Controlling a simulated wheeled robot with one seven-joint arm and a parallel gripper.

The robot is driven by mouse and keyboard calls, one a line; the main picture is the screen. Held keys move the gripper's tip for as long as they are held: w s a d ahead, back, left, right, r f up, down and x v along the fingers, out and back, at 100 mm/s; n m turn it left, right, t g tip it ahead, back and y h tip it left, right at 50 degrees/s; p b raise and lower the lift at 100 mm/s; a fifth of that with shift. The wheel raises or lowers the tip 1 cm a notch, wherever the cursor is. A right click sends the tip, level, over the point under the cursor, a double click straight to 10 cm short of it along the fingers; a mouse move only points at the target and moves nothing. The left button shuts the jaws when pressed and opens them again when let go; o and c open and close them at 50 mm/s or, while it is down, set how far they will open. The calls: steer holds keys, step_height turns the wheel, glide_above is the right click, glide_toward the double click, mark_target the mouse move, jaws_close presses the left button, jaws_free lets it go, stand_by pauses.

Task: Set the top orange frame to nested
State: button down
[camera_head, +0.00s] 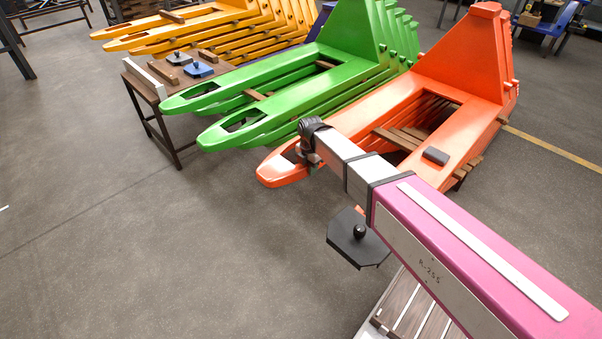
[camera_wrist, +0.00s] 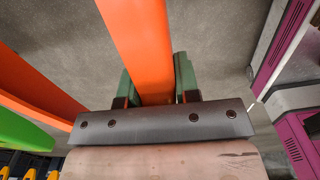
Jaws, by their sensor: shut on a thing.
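The top orange frame (camera_head: 490,55) is at the right of the head view, a tall upright end with two long tines. It lies over other orange frames, whose edges show in its gap; I cannot tell whether it is seated on them. My gripper (camera_head: 310,150) is at the front end of its left tine, partly hidden by my arm. In the wrist view my gripper (camera_wrist: 156,88) has its two green-grey fingers on either side of an orange tine (camera_wrist: 137,35), shut on it. My arm hides part of the right tine.
Wooden bars (camera_head: 400,140) lie under the orange frame, and a dark block (camera_head: 435,156) sits on its right side. Green frames (camera_head: 290,75) stand close at left, yellow ones beyond. A black plate with a knob (camera_head: 345,246) is beside my arm. Floor at left front is clear.

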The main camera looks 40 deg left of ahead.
steer(key=w, duration=0.9)
steer(key=w+d, duration=0.1)
steer(key=w, duration=0.3)
steer(key=shift+w, duration=0.4)
steer(key=c, duration=0.8)
jaws_free()
steer(key=shift+c, duration=0.2)
steer(key=shift+s+r, duration=0.1)
step_height(320, 180, up, 11)
steer(key=shift+f, duration=0.2)
